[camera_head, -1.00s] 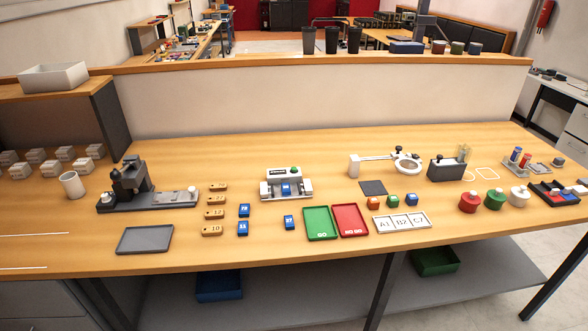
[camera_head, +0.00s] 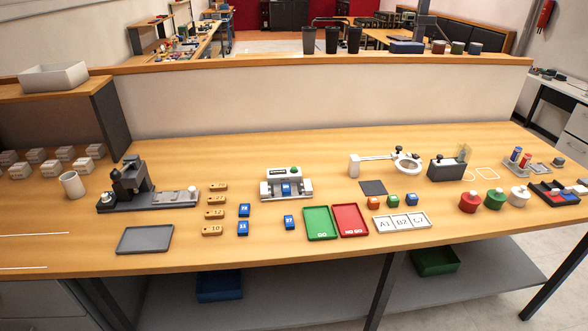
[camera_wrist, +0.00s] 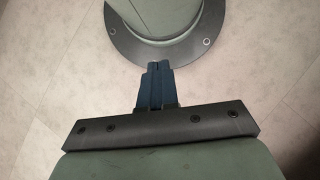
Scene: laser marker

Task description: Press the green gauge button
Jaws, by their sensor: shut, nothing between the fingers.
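The gauge (camera_head: 286,184) is a pale grey device with a small dark display, near the middle of the bench in the head view. The green button (camera_head: 294,169) sits on top of it, right of the display. A blue block (camera_head: 286,189) rests in the gauge's front. My gripper (camera_wrist: 158,68) shows only in the wrist view, shut and empty, with its dark blue fingers together above a pale tiled floor. The gripper is away from the gauge, which the wrist view does not show.
Several loose blue blocks (camera_head: 244,210) and tan numbered blocks (camera_head: 213,213) lie left of the gauge. A green GO tray (camera_head: 318,218) and a red NO GO tray (camera_head: 350,216) lie in front right. A magnifier (camera_head: 408,163) stands farther right. Bench behind the gauge is clear.

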